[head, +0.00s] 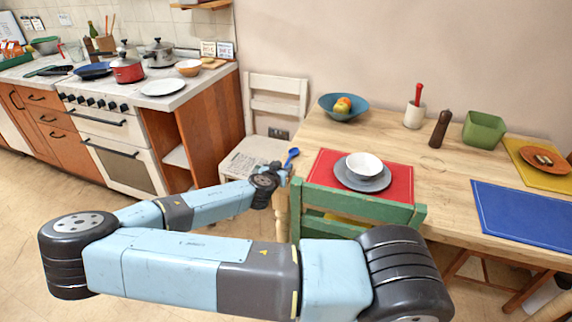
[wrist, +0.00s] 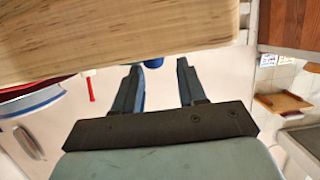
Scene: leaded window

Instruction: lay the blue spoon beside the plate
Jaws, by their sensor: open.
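The blue spoon (head: 291,156) shows in the head view at the table's left edge, just past the end of my gripper (head: 277,174). From this angle I cannot tell whether it touches the tabletop or the fingers. The grey plate (head: 349,181) lies on the red mat to the right of the spoon, with a white bowl (head: 365,162) on it. In the wrist view my gripper (wrist: 158,78) has its two fingers apart. A small blue patch (wrist: 154,62) shows between them at the table edge; I cannot tell if it is the spoon.
The wooden table (head: 310,133) carries a red mat (head: 400,182), a blue fruit bowl (head: 333,112), a utensil pot (head: 413,117) and a pepper mill (head: 439,130). A green chair (head: 325,196) stands at the front and a white chair (head: 277,105) at the left. Bare wood surrounds the mat.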

